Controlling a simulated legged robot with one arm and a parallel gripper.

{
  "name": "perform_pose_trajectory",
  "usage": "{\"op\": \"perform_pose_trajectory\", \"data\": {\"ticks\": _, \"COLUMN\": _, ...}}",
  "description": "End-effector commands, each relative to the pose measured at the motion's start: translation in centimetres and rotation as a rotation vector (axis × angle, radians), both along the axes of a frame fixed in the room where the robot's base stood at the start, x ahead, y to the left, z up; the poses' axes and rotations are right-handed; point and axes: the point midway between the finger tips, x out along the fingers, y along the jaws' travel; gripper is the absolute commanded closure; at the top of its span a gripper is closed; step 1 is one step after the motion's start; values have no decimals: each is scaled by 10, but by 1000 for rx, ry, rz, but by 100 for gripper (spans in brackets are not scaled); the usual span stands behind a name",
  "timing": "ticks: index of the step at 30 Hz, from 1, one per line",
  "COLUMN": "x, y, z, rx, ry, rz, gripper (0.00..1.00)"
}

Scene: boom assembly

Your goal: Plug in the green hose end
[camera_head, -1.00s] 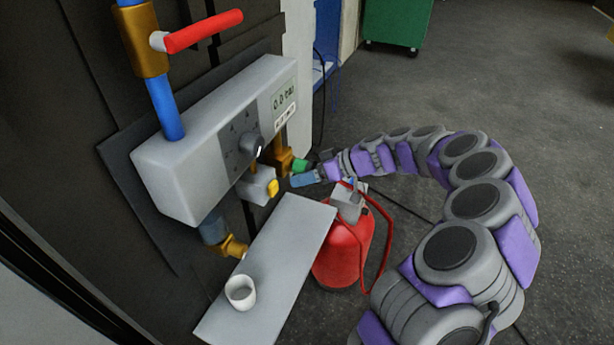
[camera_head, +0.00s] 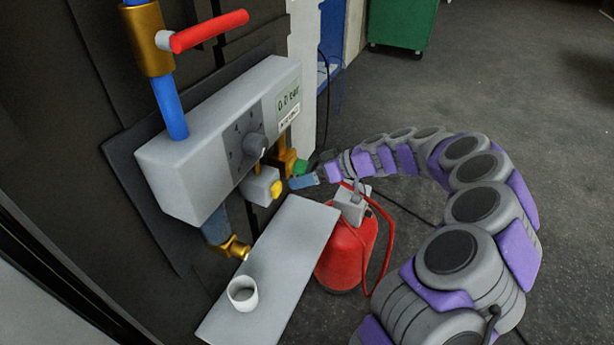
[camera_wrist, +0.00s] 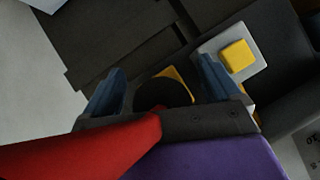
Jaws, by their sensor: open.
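The green hose end (camera_head: 300,167) shows as a small green piece beside the brass fitting (camera_head: 287,158) at the right end of the grey pressure box. My gripper (camera_head: 293,184) is right beside it, its blue fingers pointing left toward the fitting. In the wrist view my gripper (camera_wrist: 160,78) has its two fingers spread apart. A dark round part (camera_wrist: 163,92) with a yellow-brass piece (camera_wrist: 181,80) behind it shows between them. No green shows in the wrist view, and I cannot tell whether the fingers touch anything.
The grey box (camera_head: 215,140) has a dial and a display reading about 0.0 bar. A yellow button (camera_head: 278,189) is close to my gripper. A shelf (camera_head: 290,255) with a white cup (camera_head: 242,293) and a red extinguisher (camera_head: 345,255) stand below. A red-handled valve (camera_head: 210,31) is above.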

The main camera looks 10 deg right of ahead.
Motion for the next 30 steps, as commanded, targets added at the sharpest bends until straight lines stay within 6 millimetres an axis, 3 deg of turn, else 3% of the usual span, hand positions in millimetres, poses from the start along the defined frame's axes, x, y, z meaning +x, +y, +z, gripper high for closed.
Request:
{"op": "perform_pose_trajectory", "data": {"ticks": 7, "x": -6, "y": -20, "z": 13, "rx": -1, "ry": -3, "rz": -3, "gripper": 9}}
{"op": "perform_pose_trajectory", "data": {"ticks": 21, "x": -38, "y": -104, "z": 62, "rx": 0, "ry": -2, "rz": -6, "gripper": 9}}
{"op": "perform_pose_trajectory", "data": {"ticks": 30, "x": -52, "y": -137, "z": 81, "rx": 0, "ry": 1, "rz": 0, "gripper": 9}}
